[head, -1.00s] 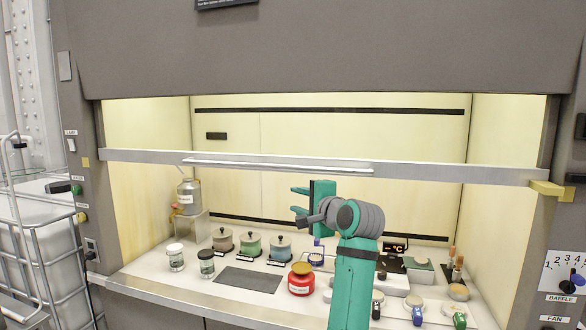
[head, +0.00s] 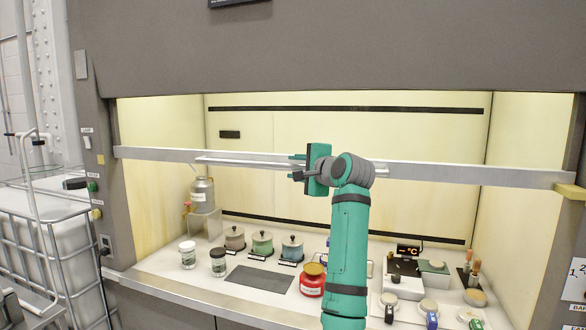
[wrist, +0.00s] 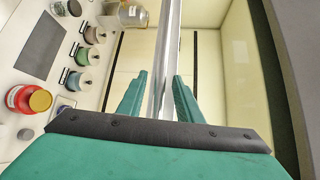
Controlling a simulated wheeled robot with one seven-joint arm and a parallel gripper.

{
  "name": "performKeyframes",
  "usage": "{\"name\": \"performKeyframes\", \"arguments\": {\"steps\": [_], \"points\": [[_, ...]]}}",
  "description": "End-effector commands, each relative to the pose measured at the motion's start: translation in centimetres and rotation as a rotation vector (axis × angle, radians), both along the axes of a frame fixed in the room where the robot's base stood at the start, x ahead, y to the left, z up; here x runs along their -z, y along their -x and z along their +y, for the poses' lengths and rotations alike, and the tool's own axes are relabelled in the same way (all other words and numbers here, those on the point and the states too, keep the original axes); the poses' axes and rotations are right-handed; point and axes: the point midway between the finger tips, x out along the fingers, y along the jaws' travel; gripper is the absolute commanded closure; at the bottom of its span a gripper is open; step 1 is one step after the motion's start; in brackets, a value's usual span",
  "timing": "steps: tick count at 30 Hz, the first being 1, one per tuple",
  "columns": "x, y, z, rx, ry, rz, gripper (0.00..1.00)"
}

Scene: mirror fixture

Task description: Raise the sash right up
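The sash's grey lower rail (head: 450,173) crosses the fume hood opening partway up, with a pale handle bar (head: 235,160) along its front. The fingers look open; I cannot tell whether either touches the bar.
Below the sash, the worktop holds a red jar (head: 312,280), several lidded pots (head: 262,244), two small jars (head: 188,256), a metal canister (head: 203,195) on a clear stand and a hotplate (head: 404,282). A yellow block (head: 571,190) sits at the rail's right end. A dark hood panel (head: 330,50) is above.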

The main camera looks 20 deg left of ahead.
Motion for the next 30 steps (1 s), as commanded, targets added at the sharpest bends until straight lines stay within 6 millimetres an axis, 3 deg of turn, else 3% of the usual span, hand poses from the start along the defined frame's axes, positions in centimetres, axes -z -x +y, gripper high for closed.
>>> {"name": "performKeyframes", "arguments": {"steps": [6,15,16,20,30], "points": [[0.3,-1.1,1.3,-0.001,0.001,0.000,0.68],[0.3,-1.3,1.3,0.000,0.001,-0.001,0.68],[0.3,-1.3,1.3,0.000,0.001,-0.001,0.70],[0.3,-1.3,1.2,0.001,0.001,-0.001,1.00],[-0.7,-1.3,1.2,0.001,0.000,-0.003,1.00]]}}
